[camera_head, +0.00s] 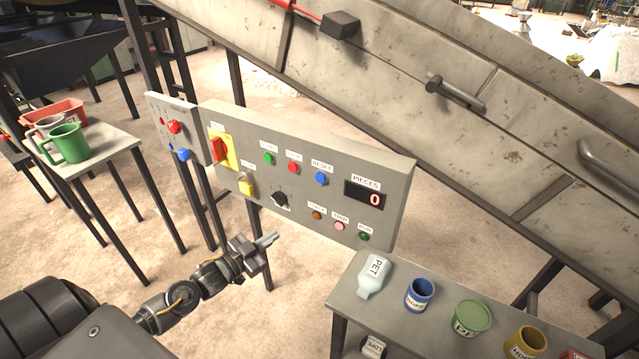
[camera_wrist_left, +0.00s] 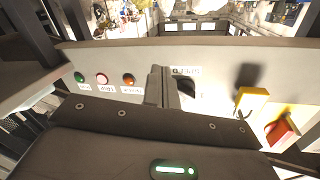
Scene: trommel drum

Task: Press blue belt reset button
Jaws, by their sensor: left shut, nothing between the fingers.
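A grey control panel (camera_head: 300,160) stands in the middle of the head view. A round blue button (camera_head: 321,179) labelled RESET is at its upper right, beside a red button (camera_head: 293,168). A second blue button (camera_head: 184,154) sits on a smaller grey panel (camera_head: 152,118) at the left. My left gripper (camera_head: 273,239) is shut and empty, in front of and below the main panel's lower edge in the head view. In the left wrist view its fingers (camera_wrist_left: 160,87) show before the panel, near the black knob (camera_wrist_left: 186,88). No blue button shows there. My right gripper is out of view.
The main panel also bears a red switch on a yellow plate (camera_head: 222,150), a yellow part (camera_head: 246,184), several lamps and a PIECES display (camera_head: 367,195) reading 0. A table (camera_head: 345,300) with labelled containers stands at the lower right. A large sloped metal conveyor body (camera_head: 400,75) runs behind.

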